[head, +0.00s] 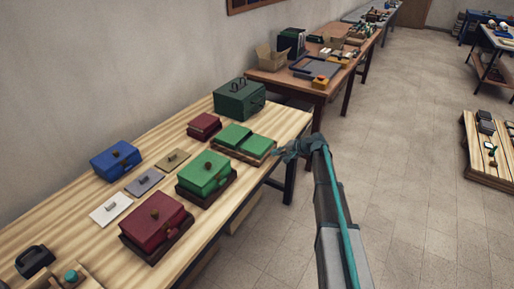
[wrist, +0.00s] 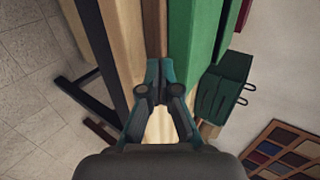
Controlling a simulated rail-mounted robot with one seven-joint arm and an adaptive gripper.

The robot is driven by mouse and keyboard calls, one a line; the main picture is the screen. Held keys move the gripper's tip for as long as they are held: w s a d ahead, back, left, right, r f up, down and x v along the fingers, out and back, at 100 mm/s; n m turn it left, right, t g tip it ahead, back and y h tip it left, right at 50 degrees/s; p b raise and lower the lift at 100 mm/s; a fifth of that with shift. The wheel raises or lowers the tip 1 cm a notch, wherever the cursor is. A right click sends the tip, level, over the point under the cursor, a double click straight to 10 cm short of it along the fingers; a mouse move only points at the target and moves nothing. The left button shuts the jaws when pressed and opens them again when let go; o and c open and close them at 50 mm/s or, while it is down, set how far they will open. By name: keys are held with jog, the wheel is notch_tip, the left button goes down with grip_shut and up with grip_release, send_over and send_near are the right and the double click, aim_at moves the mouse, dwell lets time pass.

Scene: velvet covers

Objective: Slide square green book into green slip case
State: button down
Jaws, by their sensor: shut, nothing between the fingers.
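Two flat green square pieces, a left one (head: 234,135) and a right one (head: 256,145), lie side by side on a dark brown base near the table's right edge. A green block with a knob (head: 203,172) sits on another dark base in front of them. I cannot tell which green piece is the book and which is the slip case. My gripper (head: 283,154) is shut and empty just off the table edge, beside the right piece. In the wrist view its fingertips (wrist: 160,64) are together, close to a long green side (wrist: 190,40) and a brown strip (wrist: 155,30).
A dark green case with handles (head: 239,98) stands behind, also in the wrist view (wrist: 220,95). Dark red boxes (head: 157,224) (head: 204,126), a blue box (head: 115,160) and several small plates occupy the wooden table (head: 60,190).

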aim_at(250, 141)
jog(key=shift+w+a+b, duration=0.25)
jog(key=shift+w+a, duration=1.25)
jog(key=shift+a, duration=0.55)
jog(key=shift+w+a+b, duration=0.25)
jog(key=shift+w+a, duration=1.25)
jog(key=shift+a, duration=0.5)
jog(key=shift+w+a+b, duration=0.25)
jog(key=shift+w+a, duration=1.25)
jog(key=shift+a, duration=0.55)
jog(key=shift+s+d+f+v, duration=0.15)
jog(key=shift+f+v, duration=0.1)
jog(key=shift+v, duration=1.4)
jog(key=shift+s+d+f+v, duration=0.1)
jog(key=shift+f+v, duration=0.1)
jog(key=shift+v, duration=1.4)
jog(key=shift+s+d+f+v, duration=0.15)
jog(key=shift+f+v, duration=0.1)
jog(key=shift+v, duration=1.4)
jog(key=shift+w, duration=0.1)
